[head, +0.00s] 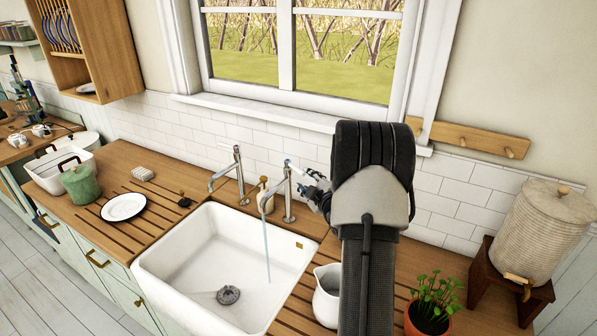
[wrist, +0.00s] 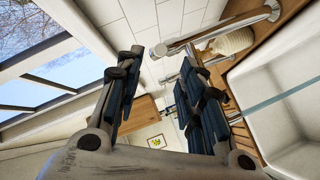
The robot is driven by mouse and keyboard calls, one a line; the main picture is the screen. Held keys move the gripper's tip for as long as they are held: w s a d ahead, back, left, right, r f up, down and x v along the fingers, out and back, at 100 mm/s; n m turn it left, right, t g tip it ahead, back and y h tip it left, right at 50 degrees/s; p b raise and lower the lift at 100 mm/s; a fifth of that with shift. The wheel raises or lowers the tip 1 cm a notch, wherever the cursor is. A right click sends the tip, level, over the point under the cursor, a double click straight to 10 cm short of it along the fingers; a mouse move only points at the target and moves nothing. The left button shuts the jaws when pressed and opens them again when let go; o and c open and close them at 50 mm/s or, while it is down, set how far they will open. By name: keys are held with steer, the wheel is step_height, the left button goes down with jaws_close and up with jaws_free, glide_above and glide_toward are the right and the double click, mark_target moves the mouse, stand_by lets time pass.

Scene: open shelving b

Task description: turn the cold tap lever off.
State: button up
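Two chrome taps stand behind the white sink. The right tap (head: 287,195) has a thin stream of water (head: 267,250) falling from its spout into the sink. A small blue-marked lever (head: 289,163) shows at its top, partly hidden by my gripper. The left tap (head: 228,175) shows no water. My gripper (head: 308,180) is just right of the right tap's top. In the wrist view, my gripper (wrist: 163,58) has its fingers apart, with a tap's rounded top (wrist: 158,50) showing between the tips. I cannot tell whether they touch it.
The sink (head: 185,265) lies below, with a cream soap bottle (head: 264,194) between the taps. A white jug (head: 326,295) and potted plant (head: 430,305) stand right of it. The window (head: 300,50) and tiled wall are close behind.

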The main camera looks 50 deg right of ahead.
mark_target(301, 174)
steer(key=x, duration=1)
steer(key=shift+r, duration=0.1)
steer(key=shift+c, duration=0.5)
jaws_close()
